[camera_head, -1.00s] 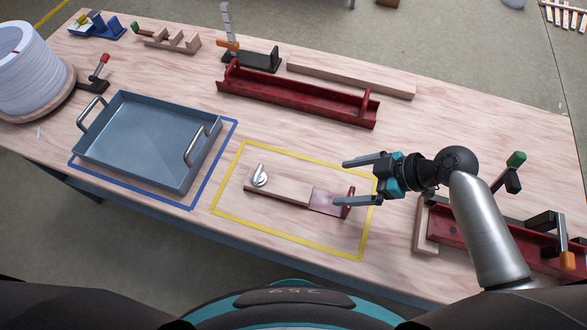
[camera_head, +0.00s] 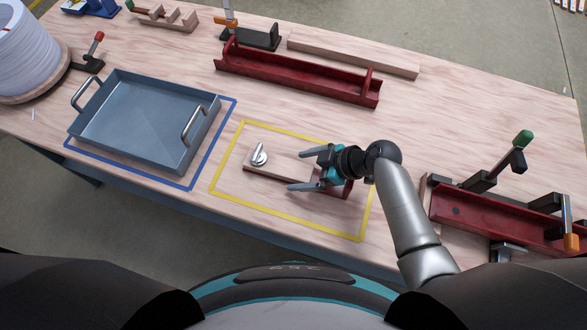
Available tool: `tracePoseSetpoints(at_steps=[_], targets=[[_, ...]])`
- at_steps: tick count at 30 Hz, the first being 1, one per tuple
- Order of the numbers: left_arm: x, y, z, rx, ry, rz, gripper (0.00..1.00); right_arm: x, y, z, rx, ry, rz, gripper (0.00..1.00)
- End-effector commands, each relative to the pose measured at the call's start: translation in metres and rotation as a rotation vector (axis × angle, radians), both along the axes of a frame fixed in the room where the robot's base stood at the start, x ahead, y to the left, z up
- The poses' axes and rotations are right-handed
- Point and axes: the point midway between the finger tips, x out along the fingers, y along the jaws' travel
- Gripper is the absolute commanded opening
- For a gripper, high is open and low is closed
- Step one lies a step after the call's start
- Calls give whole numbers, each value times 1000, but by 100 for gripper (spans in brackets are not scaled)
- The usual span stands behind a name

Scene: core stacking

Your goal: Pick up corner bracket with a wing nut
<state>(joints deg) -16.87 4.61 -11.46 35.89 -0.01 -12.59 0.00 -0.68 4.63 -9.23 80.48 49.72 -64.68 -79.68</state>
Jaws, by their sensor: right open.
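The corner bracket piece lies inside the yellow outline (camera_head: 225,190). It shows as a pale wooden bar (camera_head: 285,168) with a silver wing nut (camera_head: 259,154) on its left end. A dark red end part (camera_head: 347,190) shows at its right, mostly hidden by my gripper. My right gripper (camera_head: 298,169) is open. Its two fingers point left, one on each side of the bar in the picture, to the right of the wing nut. I cannot tell its height over the bar, and nothing shows held. My left gripper is not in view.
A grey-blue tray (camera_head: 177,160) with two handles stands in the blue outline at left. A long red channel (camera_head: 290,85) and a wooden bar (camera_head: 350,56) lie at the back. A red clamp fixture (camera_head: 480,218) stands at right. Bare table lies between.

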Motion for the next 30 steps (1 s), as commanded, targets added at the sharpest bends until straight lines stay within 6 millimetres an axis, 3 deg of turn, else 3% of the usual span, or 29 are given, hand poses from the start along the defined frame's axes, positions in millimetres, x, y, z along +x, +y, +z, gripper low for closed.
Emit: tracePoseSetpoints(at_steps=[4,12,30], targets=[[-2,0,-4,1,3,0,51,4,8,-10,-1,-1,-1,100],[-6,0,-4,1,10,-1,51,4,10,-11,-3,-1,-1,100],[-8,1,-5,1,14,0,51,4,9,-11,-2,-1,-1,32]])
